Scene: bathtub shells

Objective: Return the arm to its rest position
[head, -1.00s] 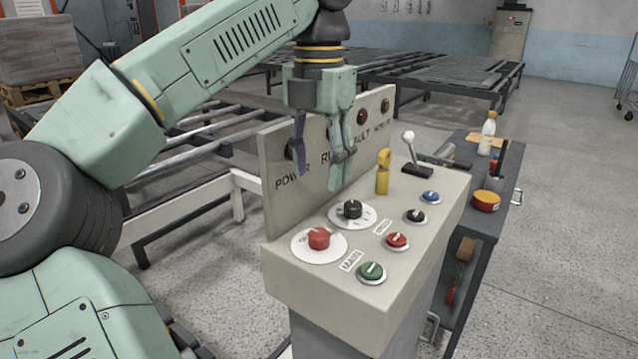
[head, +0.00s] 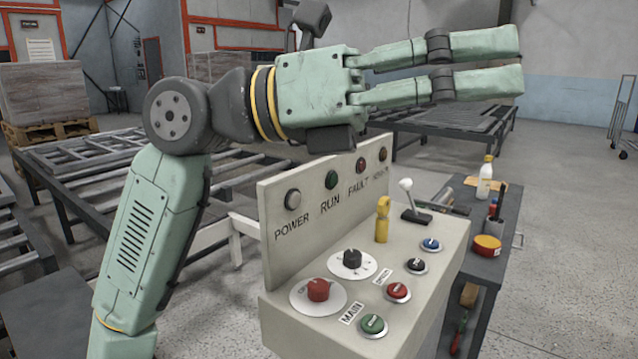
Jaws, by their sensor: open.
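My gripper (head: 520,62) is raised above the control console, with its two long green fingers apart and pointing right. Nothing is between the fingers. My arm rises at the left, bends at a dark joint, and holds the gripper level over the top of the console's back panel. The beige control console (head: 412,268) stands below and apart from the gripper. Its back panel shows POWER, RUN and FAULT labels and a partly readable fourth, each under a round lamp.
The console carries a red knob (head: 318,289), a black knob (head: 352,258), several push buttons, a yellow key-like handle (head: 382,220) and a white-knobbed lever (head: 406,186). A dark side table (head: 508,216) with a bottle (head: 486,178) stands right. Roller conveyors lie behind.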

